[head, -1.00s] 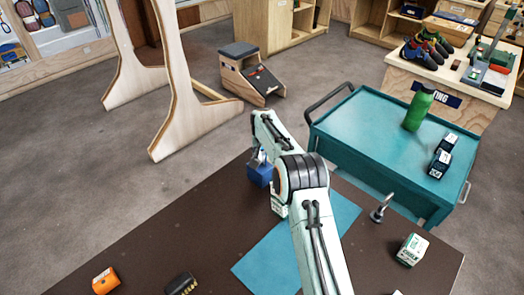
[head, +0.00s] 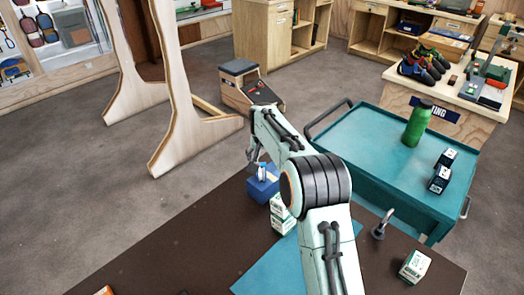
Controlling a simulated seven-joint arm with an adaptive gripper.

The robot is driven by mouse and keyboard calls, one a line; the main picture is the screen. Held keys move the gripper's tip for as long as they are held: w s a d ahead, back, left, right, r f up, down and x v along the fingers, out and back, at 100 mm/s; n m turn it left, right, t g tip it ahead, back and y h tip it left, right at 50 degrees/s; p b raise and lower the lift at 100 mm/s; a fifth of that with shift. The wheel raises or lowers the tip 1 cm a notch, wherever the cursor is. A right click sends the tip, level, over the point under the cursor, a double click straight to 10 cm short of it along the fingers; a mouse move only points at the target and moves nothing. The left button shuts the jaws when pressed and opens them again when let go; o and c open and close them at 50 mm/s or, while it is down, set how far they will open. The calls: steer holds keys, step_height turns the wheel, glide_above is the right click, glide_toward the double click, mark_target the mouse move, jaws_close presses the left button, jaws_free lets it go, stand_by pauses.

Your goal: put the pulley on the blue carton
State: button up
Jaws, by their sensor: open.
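The blue carton (head: 263,190) stands near the far edge of the dark brown table, partly hidden by my arm. My gripper (head: 258,170) is just above the carton, seen small and partly covered by my own arm; it is open. A small pale and blue item (head: 262,172) shows at the carton's top by the fingers. It may be the pulley, but it is too small to tell, and I cannot tell whether it touches the carton.
A white and green box (head: 281,214) stands close beside the blue carton. A metal piece (head: 381,224) and another white-green box (head: 414,266) are on the table's right. A teal mat (head: 275,265) lies in the middle. A teal cart (head: 370,140) with a green bottle (head: 417,123) stands behind.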

steer(key=shift+v, duration=1.8)
steer(key=s+d+r+g, duration=0.1)
steer(key=s+d+r, duration=0.25)
steer(key=s, duration=0.65)
steer(key=s+d+r+g, duration=0.15)
steer(key=s+r, duration=0.25)
steer(key=s, duration=0.5)
steer(key=s+d+f+g, duration=0.1)
steer(key=s+f, duration=0.1)
steer(key=s, duration=0.9)
steer(key=s+d+f+n+g, duration=0.1)
steer(key=s+f, duration=0.1)
steer(key=s, duration=1)
steer(key=shift+f+y, duration=0.2)
steer(key=shift+y, duration=0.2)
